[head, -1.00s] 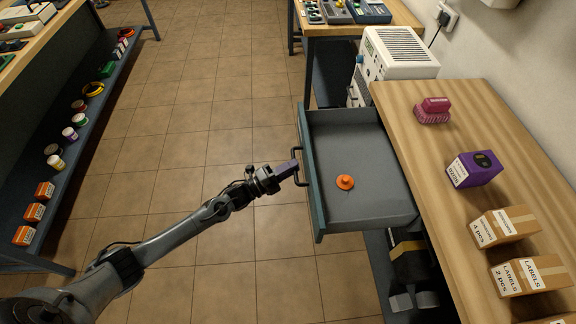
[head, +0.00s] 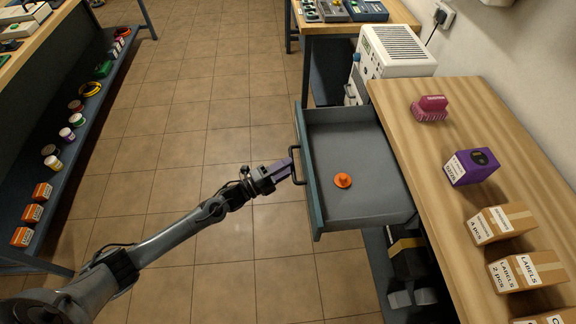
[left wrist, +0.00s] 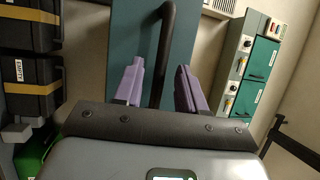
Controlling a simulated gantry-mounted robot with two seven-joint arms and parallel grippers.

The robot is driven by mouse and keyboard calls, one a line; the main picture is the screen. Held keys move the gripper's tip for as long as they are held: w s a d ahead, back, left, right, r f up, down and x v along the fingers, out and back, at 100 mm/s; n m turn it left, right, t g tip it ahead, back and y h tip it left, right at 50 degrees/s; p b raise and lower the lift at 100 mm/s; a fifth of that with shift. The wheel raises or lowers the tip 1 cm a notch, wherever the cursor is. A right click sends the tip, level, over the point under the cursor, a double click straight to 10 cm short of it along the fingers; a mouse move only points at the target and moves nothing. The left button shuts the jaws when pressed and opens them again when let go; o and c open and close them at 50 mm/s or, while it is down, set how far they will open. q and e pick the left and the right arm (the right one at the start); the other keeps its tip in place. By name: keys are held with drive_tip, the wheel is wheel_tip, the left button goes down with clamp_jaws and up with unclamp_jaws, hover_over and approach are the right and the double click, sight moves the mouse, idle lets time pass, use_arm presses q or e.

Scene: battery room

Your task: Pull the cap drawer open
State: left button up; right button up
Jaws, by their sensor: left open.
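The cap drawer (head: 357,208) stands pulled out from under the wooden bench in the head view. A single orange cap (head: 343,180) lies on its grey floor. Its dark handle (head: 298,166) is on the teal front panel (head: 311,178). My left gripper (head: 286,170) is at the handle, on the aisle side of the front. In the left wrist view, the purple fingers of my left gripper (left wrist: 160,88) are apart, with the black handle bar (left wrist: 163,50) between them. Whether a finger touches the bar is not clear. My right gripper is not in view.
Black cases (head: 408,260) sit below the drawer. The tiled floor (head: 180,150) left of the drawer is clear up to the left shelf.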

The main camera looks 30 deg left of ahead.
use_arm(q)
drive_tip(key=p+v, duration=0.1)
drive_tip(key=v, duration=0.8)
drive_tip(key=shift+s+a, duration=0.2)
drive_tip(key=shift+s, duration=0.1)
